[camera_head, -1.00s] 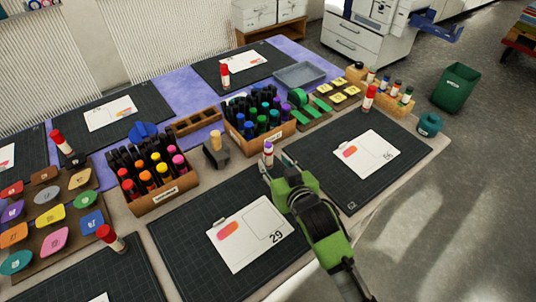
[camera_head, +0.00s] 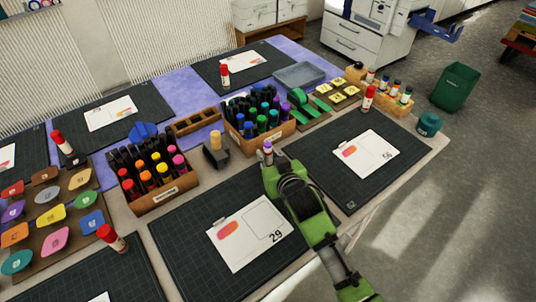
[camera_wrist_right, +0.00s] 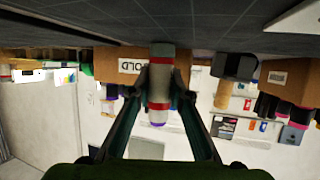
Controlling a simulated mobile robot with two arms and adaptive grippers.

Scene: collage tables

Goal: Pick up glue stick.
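In the right wrist view the same white stick with red bands (camera_wrist_right: 159,92) appears upside down between the fingers. My right gripper (camera_head: 270,161) is at this stick, and its two fingers (camera_wrist_right: 160,88) press in on both sides with no clear gap. The lower part of the stick is hidden by the gripper in the head view. My left gripper is not in view.
Other glue sticks with red caps stand at the back (camera_head: 224,75), right (camera_head: 368,98) and left front (camera_head: 112,239). Marker boxes (camera_head: 165,193) and (camera_head: 268,137) and a dark tape dispenser (camera_head: 215,155) stand close by. Cards lie on the dark mats (camera_head: 190,240).

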